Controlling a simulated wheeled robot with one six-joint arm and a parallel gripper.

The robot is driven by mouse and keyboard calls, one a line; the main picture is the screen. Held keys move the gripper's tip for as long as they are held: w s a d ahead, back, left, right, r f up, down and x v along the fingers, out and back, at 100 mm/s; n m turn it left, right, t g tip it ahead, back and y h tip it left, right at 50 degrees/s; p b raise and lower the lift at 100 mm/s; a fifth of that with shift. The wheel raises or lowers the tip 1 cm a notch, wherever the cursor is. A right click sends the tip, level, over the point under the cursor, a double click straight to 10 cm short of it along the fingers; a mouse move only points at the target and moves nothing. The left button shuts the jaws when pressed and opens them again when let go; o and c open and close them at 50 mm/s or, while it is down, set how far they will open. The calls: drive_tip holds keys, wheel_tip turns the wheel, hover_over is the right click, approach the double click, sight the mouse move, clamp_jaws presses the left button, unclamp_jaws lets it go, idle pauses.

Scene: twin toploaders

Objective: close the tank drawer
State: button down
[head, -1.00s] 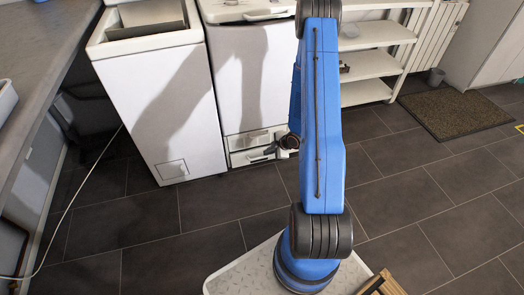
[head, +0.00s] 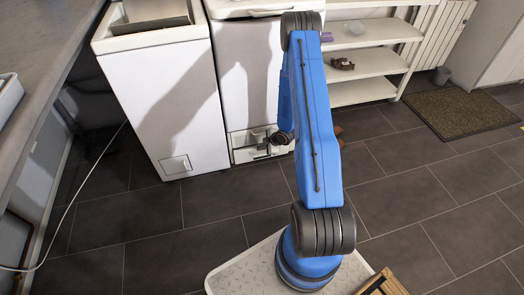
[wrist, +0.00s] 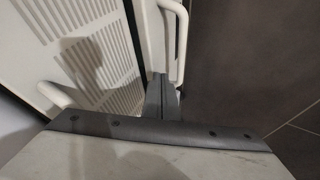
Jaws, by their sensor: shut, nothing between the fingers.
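Two white toploaders stand side by side, a left one (head: 160,95) and a right one (head: 245,75). The low drawer front (head: 250,155) is at the foot of the right toploader, below another small panel, with a dark gap between them. My gripper (head: 272,143) is in front of these low fronts, partly hidden by my blue arm. In the wrist view my gripper (wrist: 162,98) is shut and empty, its fingertips close to a white front with a bar handle (wrist: 182,45). I cannot tell whether they touch it.
A slatted white panel (wrist: 85,50) shows at left in the wrist view. A white shelf unit (head: 365,65) stands to the right of the toploaders. A worktop (head: 45,60) runs along the left. A cable (head: 85,180) lies on the tiled floor, which is mostly clear.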

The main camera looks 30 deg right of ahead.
drive_tip(key=shift+w, duration=0.1)
drive_tip(key=shift+w+d+r, duration=0.1)
drive_tip(key=shift+w+d, duration=0.1)
drive_tip(key=shift+w, duration=0.4)
drive_tip(key=shift+w+d+r, duration=0.1)
drive_tip(key=shift+w+d, duration=0.1)
drive_tip(key=shift+w, duration=0.35)
drive_tip(key=shift+r, duration=0.15)
